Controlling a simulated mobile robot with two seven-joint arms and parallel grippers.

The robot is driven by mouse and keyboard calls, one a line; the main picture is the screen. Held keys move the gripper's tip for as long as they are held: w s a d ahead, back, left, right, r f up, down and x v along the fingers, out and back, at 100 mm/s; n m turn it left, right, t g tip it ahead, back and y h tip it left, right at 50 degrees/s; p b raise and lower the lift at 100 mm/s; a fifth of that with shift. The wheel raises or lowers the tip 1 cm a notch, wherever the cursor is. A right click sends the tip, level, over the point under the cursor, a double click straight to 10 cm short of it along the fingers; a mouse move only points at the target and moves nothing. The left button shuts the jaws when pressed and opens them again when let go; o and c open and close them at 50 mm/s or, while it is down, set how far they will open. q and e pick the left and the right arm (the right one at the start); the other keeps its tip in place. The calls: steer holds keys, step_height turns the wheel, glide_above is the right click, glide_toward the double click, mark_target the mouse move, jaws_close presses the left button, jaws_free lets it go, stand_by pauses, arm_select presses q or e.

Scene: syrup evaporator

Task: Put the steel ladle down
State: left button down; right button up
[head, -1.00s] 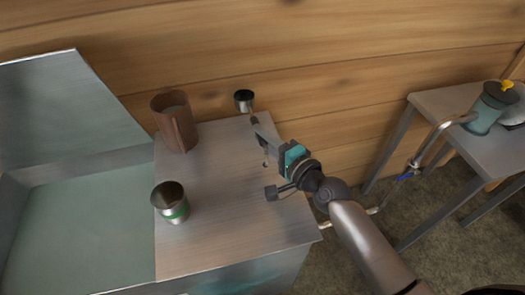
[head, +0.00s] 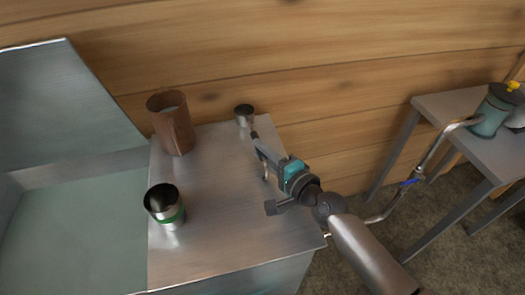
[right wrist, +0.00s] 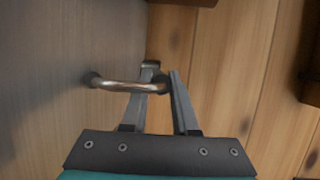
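The steel ladle shows in the head view as a small bowl (head: 244,117) near the counter's back edge. My right gripper (head: 257,142) is shut on the ladle's handle, just right of the bowl. In the right wrist view a curved steel rod (right wrist: 125,86), apparently the ladle's handle, runs from between the fingers (right wrist: 162,80) toward the counter. The bowl is not clear there. I cannot tell whether the ladle touches the counter. The brushed-steel counter (head: 215,235) lies below. My left gripper is out of view.
A steel cup with a green band (head: 165,208) stands at the left edge. An open pan (head: 70,230) adjoins it. A side table (head: 445,105) holds a teal pot (head: 490,115). The counter's front right is bare.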

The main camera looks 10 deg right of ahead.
steer(key=o, duration=0.4)
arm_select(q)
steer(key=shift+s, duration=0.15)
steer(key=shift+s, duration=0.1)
arm_select(e)
steer(key=shift+r, duration=0.15)
steer(key=shift+r, duration=0.1)
steer(key=v, duration=1)
steer(key=shift+s, duration=0.1)
steer(key=shift+s+d, duration=0.25)
steer(key=shift+s, duration=0.35)
steer(key=shift+s+d, duration=0.1)
steer(key=shift+s, duration=0.1)
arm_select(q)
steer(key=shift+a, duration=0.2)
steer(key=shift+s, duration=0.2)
